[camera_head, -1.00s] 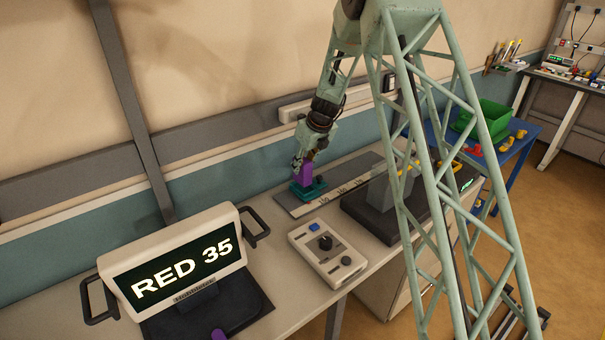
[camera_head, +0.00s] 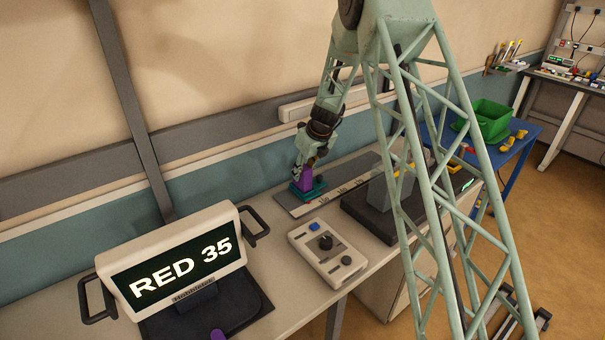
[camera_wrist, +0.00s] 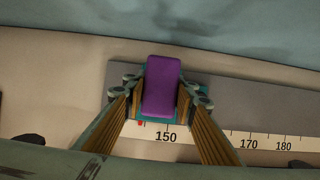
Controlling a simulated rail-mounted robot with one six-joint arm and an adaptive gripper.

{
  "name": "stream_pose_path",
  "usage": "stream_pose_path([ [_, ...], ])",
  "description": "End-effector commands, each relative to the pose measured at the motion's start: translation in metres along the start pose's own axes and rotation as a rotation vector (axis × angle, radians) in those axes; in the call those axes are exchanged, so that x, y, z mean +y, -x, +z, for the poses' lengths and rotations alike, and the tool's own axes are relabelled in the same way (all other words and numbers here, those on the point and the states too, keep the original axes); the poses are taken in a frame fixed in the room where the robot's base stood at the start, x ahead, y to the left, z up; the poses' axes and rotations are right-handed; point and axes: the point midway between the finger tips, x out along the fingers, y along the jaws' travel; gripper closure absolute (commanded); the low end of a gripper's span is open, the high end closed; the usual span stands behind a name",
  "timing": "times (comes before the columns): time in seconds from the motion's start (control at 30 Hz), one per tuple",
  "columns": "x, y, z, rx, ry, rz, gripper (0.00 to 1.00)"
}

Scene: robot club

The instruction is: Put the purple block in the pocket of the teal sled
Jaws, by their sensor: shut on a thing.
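The purple block (camera_head: 304,180) stands upright at the teal sled (camera_head: 317,191) on the grey ruled track. My gripper (camera_head: 307,165) is above the sled and shut on the block. In the wrist view the block (camera_wrist: 162,86) sits between the two fingers of my gripper (camera_wrist: 161,92), its top towards the camera. Only slivers of the teal sled (camera_wrist: 141,113) show around the block there. The block's lower end and the pocket are hidden, so I cannot tell how deep the block is.
The track's scale (camera_wrist: 210,137) shows 150 beside the sled. A control box (camera_head: 327,255) with a dark knob stands in front. A dark-based grey fixture (camera_head: 378,211) is to the right. A display reading RED 35 (camera_head: 180,272) is at the left. The wall is close behind.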

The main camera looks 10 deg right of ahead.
Motion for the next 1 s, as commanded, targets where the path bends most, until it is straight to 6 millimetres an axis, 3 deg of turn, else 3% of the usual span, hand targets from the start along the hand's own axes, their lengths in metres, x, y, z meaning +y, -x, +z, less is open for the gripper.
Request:
stream_pose_path([
  [0.23, 0.0, -0.003, -0.001, 0.0, 0.0, 0.0, 0.87],
  [0.27, 0.0, -0.003, -0.001, 0.0, 0.0, 0.0, 0.73],
  [0.4, 0.0, -0.003, -0.001, 0.0, 0.0, 0.0, 0.61],
  [0.77, 0.0, -0.002, -0.001, 0.0, 0.0, 0.0, 0.61],
  [1.0, 0.0, 0.009, 0.001, -0.001, 0.001, -0.001, 0.61],
])
